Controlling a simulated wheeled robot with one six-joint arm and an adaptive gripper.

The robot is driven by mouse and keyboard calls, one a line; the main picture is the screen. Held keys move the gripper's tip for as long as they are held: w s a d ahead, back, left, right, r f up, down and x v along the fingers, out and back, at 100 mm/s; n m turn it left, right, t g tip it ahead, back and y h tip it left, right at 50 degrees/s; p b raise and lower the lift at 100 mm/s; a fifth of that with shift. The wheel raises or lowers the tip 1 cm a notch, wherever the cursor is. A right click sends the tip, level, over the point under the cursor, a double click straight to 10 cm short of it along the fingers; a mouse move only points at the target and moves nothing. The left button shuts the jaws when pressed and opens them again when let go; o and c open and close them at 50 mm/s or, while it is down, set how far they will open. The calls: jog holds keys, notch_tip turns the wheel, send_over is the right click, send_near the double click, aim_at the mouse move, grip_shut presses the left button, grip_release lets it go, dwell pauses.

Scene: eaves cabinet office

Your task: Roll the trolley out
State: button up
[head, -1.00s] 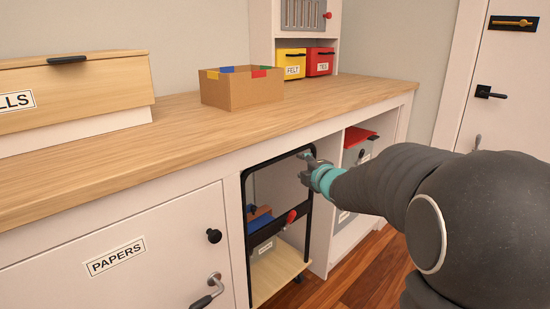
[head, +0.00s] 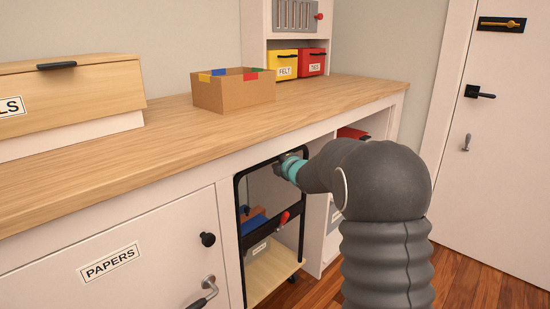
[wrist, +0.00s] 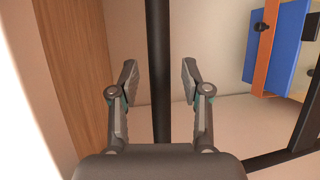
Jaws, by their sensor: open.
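The trolley (head: 270,274) has a black tubular frame and a pale wooden bottom shelf. It stands in an open bay under the counter and carries blue and brown items. My gripper (head: 283,163) is at the top of its frame in the head view, its fingers mostly hidden there by my arm. In the wrist view my gripper (wrist: 159,82) is open, with a black bar of the trolley (wrist: 159,35) running between its two fingers. A gap shows on each side of the bar.
The counter (head: 180,140) runs above the bay and bears a cardboard box (head: 232,95). A cabinet door labelled PAPERS (head: 110,264) is left of the bay. Another open bay with a red item (head: 352,133) is to the right. Wooden floor (head: 480,285) is clear at right.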

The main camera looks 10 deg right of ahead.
jog(key=shift+w+a+f, duration=0.1)
jog(key=shift+w+a, duration=0.05)
jog(key=shift+w, duration=0.5)
grip_shut()
jog(key=shift+s, duration=0.1)
